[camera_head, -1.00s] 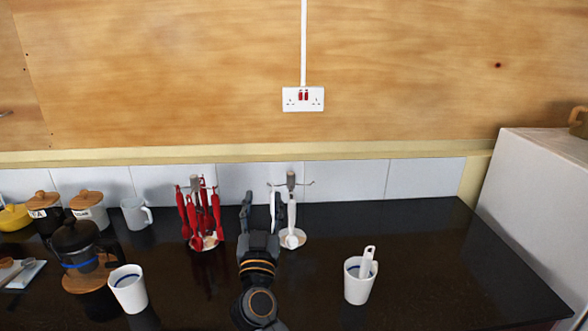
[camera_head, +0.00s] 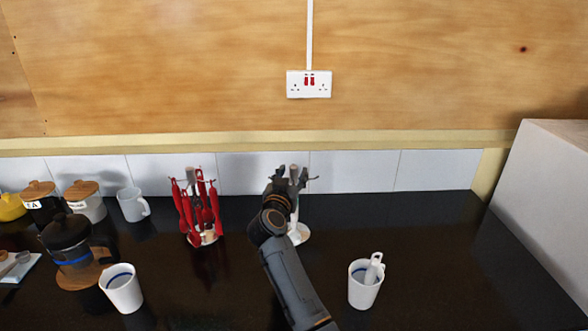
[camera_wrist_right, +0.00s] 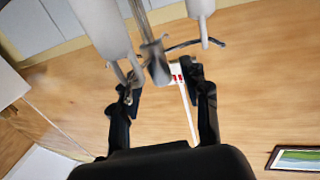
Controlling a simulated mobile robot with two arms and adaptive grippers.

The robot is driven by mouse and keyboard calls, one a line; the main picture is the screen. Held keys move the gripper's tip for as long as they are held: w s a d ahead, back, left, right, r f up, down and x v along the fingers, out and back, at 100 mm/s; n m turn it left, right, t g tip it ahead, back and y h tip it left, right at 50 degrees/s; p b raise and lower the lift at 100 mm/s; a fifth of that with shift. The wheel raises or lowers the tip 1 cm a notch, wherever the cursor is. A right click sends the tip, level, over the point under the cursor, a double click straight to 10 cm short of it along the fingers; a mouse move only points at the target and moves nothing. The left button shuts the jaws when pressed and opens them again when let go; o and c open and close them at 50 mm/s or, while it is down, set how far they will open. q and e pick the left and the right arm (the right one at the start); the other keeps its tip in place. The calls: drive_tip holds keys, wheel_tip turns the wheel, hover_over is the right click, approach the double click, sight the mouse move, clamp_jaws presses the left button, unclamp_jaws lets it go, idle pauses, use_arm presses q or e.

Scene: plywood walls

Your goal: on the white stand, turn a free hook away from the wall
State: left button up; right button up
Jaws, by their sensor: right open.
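The white stand (camera_head: 299,235) is on the dark counter near the tiled wall, right of the red stand. Its post and hooks are partly hidden behind my right gripper (camera_head: 286,180) in the head view. In the right wrist view, my right gripper (camera_wrist_right: 160,74) is open, with one finger on each side of the post's grey top (camera_wrist_right: 157,62). White utensils (camera_wrist_right: 103,25) hang from the stand on either side. A dark hook (camera_wrist_right: 182,46) sticks out to the right, close to the right-hand finger. I cannot tell whether a finger touches a hook. My left gripper is not in view.
A red stand (camera_head: 202,210) with red utensils is to the left. A white mug (camera_head: 363,291) with a white utensil in it stands at the front right. Another mug (camera_head: 122,290) and a dark coffee press (camera_head: 68,241) are at the left. The right of the counter is clear.

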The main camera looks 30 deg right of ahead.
drive_tip(key=shift+x, duration=0.9)
drive_tip(key=shift+w+d+r, duration=0.1)
drive_tip(key=shift+w+d, duration=0.2)
drive_tip(key=shift+c, duration=0.4)
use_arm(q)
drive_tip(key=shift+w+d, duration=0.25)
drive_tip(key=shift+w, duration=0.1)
use_arm(e)
clamp_jaws()
